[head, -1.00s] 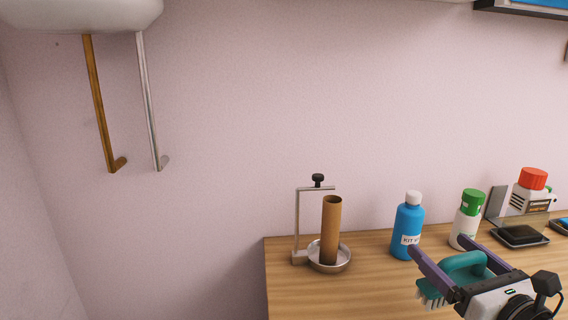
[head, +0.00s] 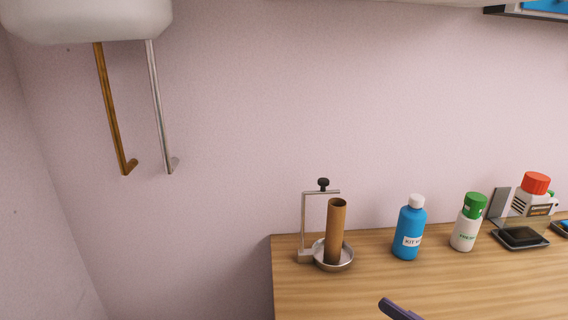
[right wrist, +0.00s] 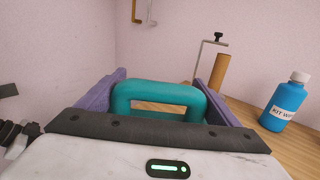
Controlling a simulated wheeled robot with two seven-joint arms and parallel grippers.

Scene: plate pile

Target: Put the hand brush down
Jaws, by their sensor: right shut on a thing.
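The hand brush (right wrist: 155,88) has a teal loop handle and shows in the right wrist view. It sits between the two purple fingers of my right gripper (right wrist: 170,82), which is shut on the handle. The bristles are hidden in that view. In the head view only a purple fingertip of my right gripper (head: 400,310) shows at the bottom edge, over the wooden counter (head: 330,295); the brush is out of that frame. Whether the brush touches the counter cannot be seen. My left gripper is not in view.
A brown tube in a metal dish holder (head: 336,232) stands at the counter's left end. A blue bottle (head: 409,230), a green-capped bottle (head: 467,225), a black scale (head: 520,237) and a red-capped container (head: 535,195) stand along the back. The counter's front left is clear.

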